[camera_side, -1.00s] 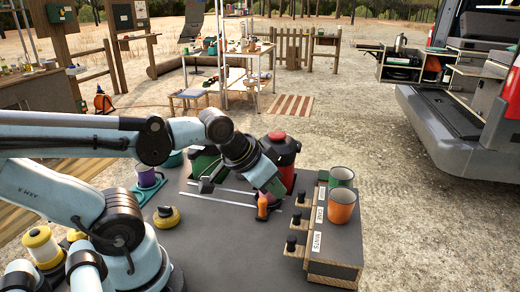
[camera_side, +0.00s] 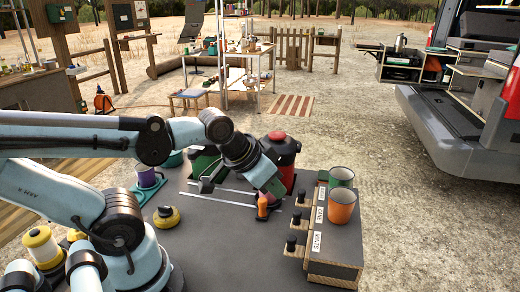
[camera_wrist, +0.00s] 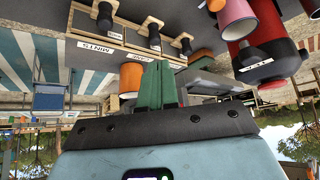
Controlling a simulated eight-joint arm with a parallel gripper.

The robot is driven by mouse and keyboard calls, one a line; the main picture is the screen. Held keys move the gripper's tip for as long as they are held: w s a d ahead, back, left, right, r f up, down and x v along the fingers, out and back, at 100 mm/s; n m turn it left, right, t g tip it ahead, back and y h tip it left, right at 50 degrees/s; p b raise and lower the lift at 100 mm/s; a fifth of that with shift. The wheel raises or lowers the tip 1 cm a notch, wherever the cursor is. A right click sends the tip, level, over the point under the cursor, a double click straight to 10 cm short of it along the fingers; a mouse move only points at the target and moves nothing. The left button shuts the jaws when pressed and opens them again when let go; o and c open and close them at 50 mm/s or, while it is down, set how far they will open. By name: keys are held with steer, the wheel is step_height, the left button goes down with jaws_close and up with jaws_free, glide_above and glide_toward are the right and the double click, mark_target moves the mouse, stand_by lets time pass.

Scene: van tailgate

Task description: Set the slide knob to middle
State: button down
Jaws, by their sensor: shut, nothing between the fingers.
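My gripper (camera_side: 274,188) shows in the side view above the dark table, tilted down to the right. Its green fingers (camera_wrist: 157,84) are together and empty in the wrist view. A small orange upright piece (camera_side: 262,205), which looks like the slide knob, stands just below and left of the fingertips in the side view. It is at the right end of two pale parallel rails (camera_side: 210,203). I cannot tell whether the fingers touch it.
A red-topped canister (camera_side: 281,150) stands close behind. The table front is clear.

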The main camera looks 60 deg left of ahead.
mark_target(263, 200)
steer(key=c, duration=1.5)
jaws_free()
steer(key=shift+a, duration=0.1)
steer(key=shift+o, duration=1.1)
steer(key=shift+w+a+r+n+g, duration=0.1)
steer(key=shift+w+a+n+g, duration=0.1)
steer(key=shift+n+g, duration=0.1)
steer(key=o, duration=0.4)
steer(key=a+n+g, duration=0.1)
steer(key=a+g, duration=0.1)
steer(key=w+a+n+g, duration=0.1)
steer(key=a+n, duration=0.1)
steer(key=w+a+n+g, duration=0.1)
steer(key=a+n+g, duration=0.1)
steer(key=shift+w+a+r+g+y, duration=0.2)
steer(key=shift+g+y, duration=0.1)
steer(key=shift+c, duration=0.2)
steer(key=shift+n+g, duration=0.7)
steer(key=shift+n, duration=0.1)
steer(key=shift+a+f, duration=0.3)
steer(key=shift+f, duration=1.75)
steer(key=shift+a+f, duration=0.35)
steer(key=shift+f, duration=1.75)
steer(key=shift+a+f, duration=0.3)
steer(key=shift+f, duration=1.75)
jaws_close()
steer(key=shift+s, duration=0.1)
